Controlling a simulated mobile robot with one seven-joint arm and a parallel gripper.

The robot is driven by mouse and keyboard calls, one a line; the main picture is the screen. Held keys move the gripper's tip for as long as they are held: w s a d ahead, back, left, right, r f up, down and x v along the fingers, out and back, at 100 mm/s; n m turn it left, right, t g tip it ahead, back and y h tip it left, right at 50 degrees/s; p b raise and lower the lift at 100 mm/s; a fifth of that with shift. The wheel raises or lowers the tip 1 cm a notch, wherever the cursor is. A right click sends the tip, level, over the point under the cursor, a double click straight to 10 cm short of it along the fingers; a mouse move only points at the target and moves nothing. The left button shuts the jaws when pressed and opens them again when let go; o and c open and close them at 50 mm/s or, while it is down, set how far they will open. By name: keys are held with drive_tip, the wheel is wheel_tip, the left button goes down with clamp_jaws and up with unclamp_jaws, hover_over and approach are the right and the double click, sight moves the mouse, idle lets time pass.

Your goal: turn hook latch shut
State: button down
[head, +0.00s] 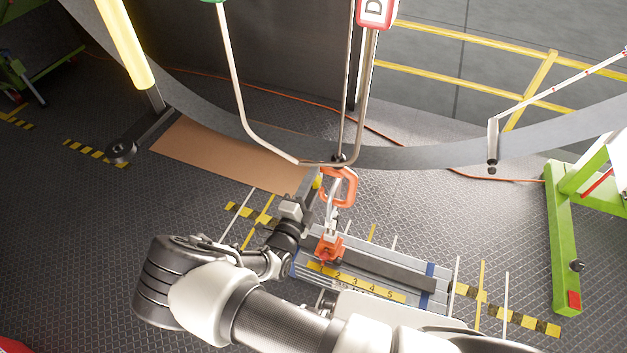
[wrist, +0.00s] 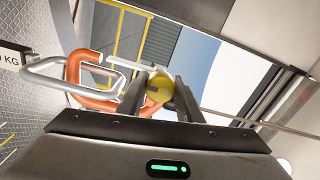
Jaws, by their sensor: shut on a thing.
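An orange hook (head: 350,190) with a silver latch bar (head: 333,196) hangs at the middle of the head view. In the wrist view the orange hook (wrist: 75,68) shows at the left, with a bent silver rod (wrist: 45,65) through it. A yellow knob (wrist: 157,88) sits between the two fingers of my gripper (wrist: 160,92), which is shut on it. In the head view my gripper (head: 314,184) is at the left side of the hook. The knob's link to the latch is partly hidden by the fingers, and I cannot tell the latch's exact angle.
A silver wire frame (head: 238,92) hangs over the hook. An orange block (head: 328,248) stands below it on a numbered metal base (head: 415,297). A yellow post (head: 125,42) is at the left and a green stand (head: 562,240) at the right. Floor between is mostly clear.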

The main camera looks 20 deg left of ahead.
drive_tip(key=shift+w+r, duration=0.1)
drive_tip(key=shift+r, duration=0.05)
drive_tip(key=c, duration=1.3)
unclamp_jaws()
drive_tip(key=shift+o, duration=0.2)
drive_tip(key=s+a+p, duration=0.1)
drive_tip(key=s, duration=1.6)
drive_tip(key=shift+s+a+f, duration=0.15)
drive_tip(key=shift+s+f, duration=0.05)
drive_tip(key=shift+f, duration=0.2)
